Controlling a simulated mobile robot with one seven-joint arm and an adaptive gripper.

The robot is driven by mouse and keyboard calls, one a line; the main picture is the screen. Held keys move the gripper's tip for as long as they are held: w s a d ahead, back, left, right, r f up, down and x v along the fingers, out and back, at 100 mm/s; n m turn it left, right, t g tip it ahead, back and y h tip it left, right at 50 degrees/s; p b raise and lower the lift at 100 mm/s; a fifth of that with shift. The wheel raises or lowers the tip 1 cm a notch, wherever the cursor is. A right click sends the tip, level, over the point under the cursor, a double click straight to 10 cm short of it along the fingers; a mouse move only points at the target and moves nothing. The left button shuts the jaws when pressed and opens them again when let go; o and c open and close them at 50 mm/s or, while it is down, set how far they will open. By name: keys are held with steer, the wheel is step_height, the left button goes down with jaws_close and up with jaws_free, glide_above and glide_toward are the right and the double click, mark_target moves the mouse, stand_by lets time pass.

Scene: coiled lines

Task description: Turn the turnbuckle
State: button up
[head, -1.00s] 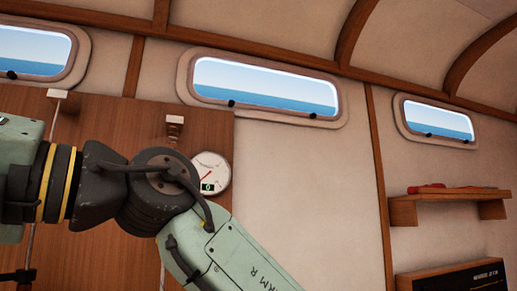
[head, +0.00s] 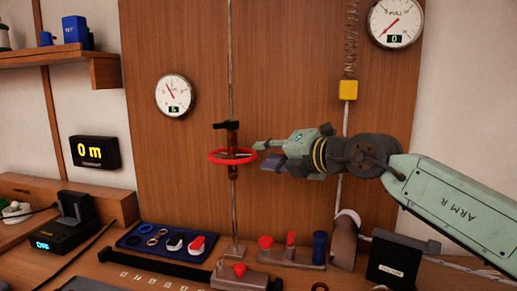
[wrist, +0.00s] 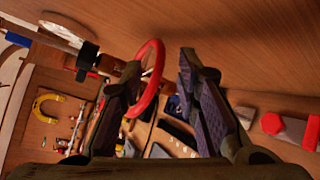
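The turnbuckle (head: 233,135) is a dark brown body on a thin vertical rod in front of a wooden panel. A red ring handle (head: 211,156) surrounds it, lying level. My gripper (head: 261,154) comes from the right, its fingertips at the ring's right side. In the wrist view, my gripper (wrist: 160,60) has its fingers well apart with nothing clamped. The red ring (wrist: 157,78) shows beside the left finger and reaches toward the gap; that finger hides part of it. I cannot tell whether they touch.
A dial gauge (head: 174,95) hangs left of the rod, another (head: 395,22) at upper right. A yellow block (head: 348,90) hangs from a spring above my arm. Below are a blue tray (head: 135,242) and a stand with red and blue pieces (head: 291,256).

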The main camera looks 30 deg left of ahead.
steer(key=x, duration=0.4)
steer(key=shift+p, duration=0.35)
steer(key=shift+c, duration=0.4)
jaws_close()
